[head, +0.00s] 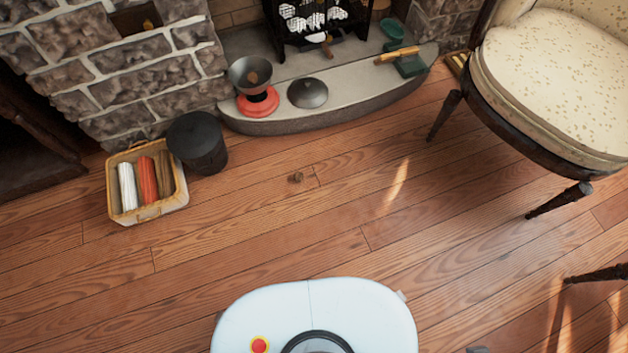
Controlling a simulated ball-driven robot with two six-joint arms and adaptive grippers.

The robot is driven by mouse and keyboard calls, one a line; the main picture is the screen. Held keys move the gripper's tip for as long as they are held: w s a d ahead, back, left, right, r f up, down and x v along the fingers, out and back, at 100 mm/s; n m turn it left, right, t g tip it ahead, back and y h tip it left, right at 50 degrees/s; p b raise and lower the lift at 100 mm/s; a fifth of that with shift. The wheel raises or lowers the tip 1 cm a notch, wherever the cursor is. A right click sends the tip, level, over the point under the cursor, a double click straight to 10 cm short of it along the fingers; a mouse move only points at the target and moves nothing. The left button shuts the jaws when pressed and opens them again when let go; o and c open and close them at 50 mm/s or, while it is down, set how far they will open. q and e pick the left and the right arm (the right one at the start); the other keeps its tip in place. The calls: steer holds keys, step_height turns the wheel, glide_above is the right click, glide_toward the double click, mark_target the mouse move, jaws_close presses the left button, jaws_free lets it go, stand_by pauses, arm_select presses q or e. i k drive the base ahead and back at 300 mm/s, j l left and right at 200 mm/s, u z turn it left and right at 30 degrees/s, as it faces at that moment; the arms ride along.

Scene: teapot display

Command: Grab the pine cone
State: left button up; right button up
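A small brown lump (295,178) that looks like a pine cone lies on the wooden floor near the middle of the head view. It is too small to tell apart surely from a knot in the wood. A brown patch also shows inside the dark bowl (248,72) on the hearth; I cannot tell what it is. A small dark grey piece at the bottom edge, right of my white base, may be the tip of my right gripper (477,349). The rest of it is cut off. My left gripper is not in view.
A basket (183,195) with rolled cloths and a black bucket (198,143) stand at the left. The curved stone hearth (340,115) is behind, holding a dark lid (308,93). A cushioned chair (545,85) stands at the right. The middle floor is clear.

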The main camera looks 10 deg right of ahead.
mark_target(297, 177)
steer(key=i+j+z, duration=0.15)
steer(key=j, duration=0.15)
steer(key=i+j+z, duration=0.3)
steer(key=j, duration=0.35)
steer(key=i+j+z, duration=0.15)
steer(key=j, duration=0.15)
steer(key=i+j+z, duration=0.15)
steer(key=j, duration=0.2)
steer(key=k, duration=0.05)
